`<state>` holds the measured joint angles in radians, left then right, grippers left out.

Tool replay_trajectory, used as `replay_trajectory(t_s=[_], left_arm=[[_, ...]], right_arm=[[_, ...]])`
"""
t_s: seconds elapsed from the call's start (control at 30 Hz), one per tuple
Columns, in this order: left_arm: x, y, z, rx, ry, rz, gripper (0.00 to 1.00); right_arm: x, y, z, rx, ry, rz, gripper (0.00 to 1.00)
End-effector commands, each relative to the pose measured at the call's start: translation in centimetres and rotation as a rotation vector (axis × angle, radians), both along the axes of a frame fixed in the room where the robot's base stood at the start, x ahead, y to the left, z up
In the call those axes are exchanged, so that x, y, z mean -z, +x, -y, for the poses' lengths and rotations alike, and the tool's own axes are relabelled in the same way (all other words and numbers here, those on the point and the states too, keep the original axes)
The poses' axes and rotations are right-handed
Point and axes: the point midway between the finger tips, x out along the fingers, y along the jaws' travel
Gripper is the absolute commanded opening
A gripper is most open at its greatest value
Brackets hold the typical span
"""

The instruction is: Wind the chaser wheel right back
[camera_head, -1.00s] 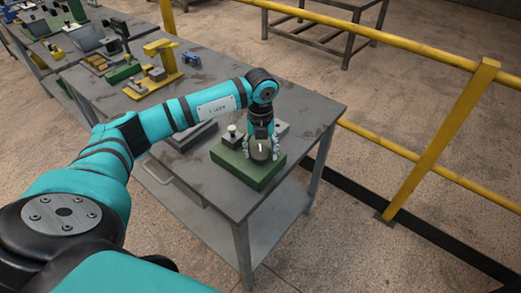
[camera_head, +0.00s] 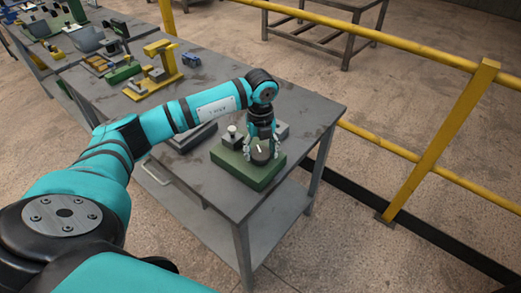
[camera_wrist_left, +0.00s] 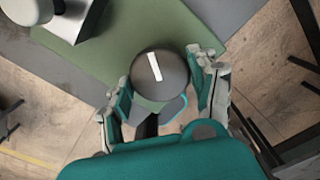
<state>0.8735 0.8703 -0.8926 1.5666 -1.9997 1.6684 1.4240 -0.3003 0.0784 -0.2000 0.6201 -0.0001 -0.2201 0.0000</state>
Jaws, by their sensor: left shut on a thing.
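The chaser wheel (camera_head: 261,156) is a dark round disc with a white stripe on top. It sits on a green block (camera_head: 240,173) near the front end of the grey table. My left gripper (camera_head: 262,148) comes down over the wheel from above, with its fingers closed on the wheel's sides. In the left wrist view the wheel (camera_wrist_left: 150,88) lies between the fingers of the left gripper (camera_wrist_left: 163,90), its stripe slightly tilted. My right gripper is not in view.
A dark block with a white knob (camera_head: 232,132) stands left of the wheel on the green block. A yellow stand (camera_head: 160,68) and other fixtures are farther back on the grey table (camera_head: 225,205). A yellow railing (camera_head: 400,152) runs along the right.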

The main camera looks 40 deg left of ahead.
Motion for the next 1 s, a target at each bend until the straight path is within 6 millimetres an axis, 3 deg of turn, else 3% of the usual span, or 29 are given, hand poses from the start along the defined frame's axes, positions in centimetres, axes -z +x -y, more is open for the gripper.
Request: replay_trajectory(t_s=[0.03, 0.2, 0.57, 1.0], left_arm=[[-0.2, 0.2, -0.1, -0.002, 0.001, 0.006, 0.64], [-0.1, 0.1, -0.1, -0.001, 0.000, 0.004, 0.85], [-0.7, 0.1, 0.0, 0.000, 0.000, 0.003, 0.85], [-9.2, 0.2, 0.0, 0.000, 0.000, 0.008, 0.85]], right_arm=[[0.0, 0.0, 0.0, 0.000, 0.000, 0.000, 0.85], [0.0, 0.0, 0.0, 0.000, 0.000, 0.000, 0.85], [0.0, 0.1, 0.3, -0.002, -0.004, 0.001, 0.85], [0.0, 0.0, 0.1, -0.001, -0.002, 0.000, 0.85]])
